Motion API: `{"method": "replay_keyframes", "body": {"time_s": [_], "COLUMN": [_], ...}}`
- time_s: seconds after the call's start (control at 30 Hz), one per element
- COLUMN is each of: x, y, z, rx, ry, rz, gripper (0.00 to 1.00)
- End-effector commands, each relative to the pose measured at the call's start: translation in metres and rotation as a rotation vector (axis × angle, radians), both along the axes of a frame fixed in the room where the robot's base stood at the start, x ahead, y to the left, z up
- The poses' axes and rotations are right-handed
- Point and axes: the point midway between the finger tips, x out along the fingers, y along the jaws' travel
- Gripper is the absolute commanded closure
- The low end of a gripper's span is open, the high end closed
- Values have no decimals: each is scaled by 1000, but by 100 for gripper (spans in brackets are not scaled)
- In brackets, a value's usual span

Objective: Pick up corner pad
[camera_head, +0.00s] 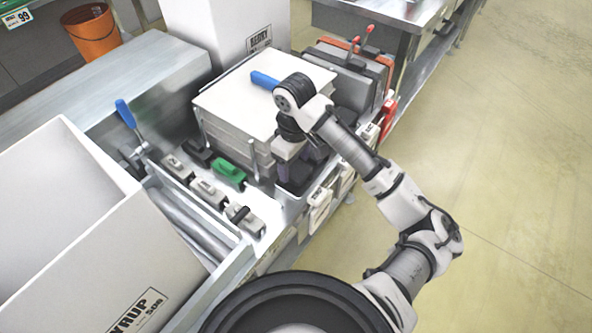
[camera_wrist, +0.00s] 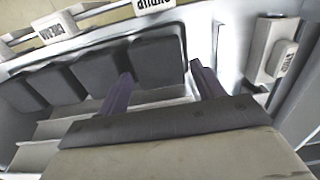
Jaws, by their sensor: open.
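Several dark grey corner pads stand in a row in a light tray in the wrist view. The nearest corner pad (camera_wrist: 157,58) lies just beyond my gripper (camera_wrist: 161,70), roughly in line with the gap between its two purple fingers. The fingers are apart with nothing seen held. I cannot tell whether they reach down beside the pad. Another corner pad (camera_wrist: 97,73) stands to its left. In the head view my gripper (camera_head: 297,168) points down over the front end of the tray, and my wrist hides part of the pads.
A stack of pale sheets (camera_head: 225,105) with a blue-handled tool (camera_head: 264,80) on it stands left of my arm. A green block (camera_head: 229,171) lies among grey and black ones. White labels (camera_head: 320,210) hang along the bench front. A large open carton (camera_head: 150,255) fills the lower left.

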Motion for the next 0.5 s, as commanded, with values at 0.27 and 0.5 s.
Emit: {"method": "replay_keyframes", "body": {"time_s": [0.27,0.5], "x": [0,0], "y": [-1,-1], "z": [-17,-16], "rx": [-1,-1], "ry": [-1,-1], "rz": [-1,-1], "gripper": [33,48]}}
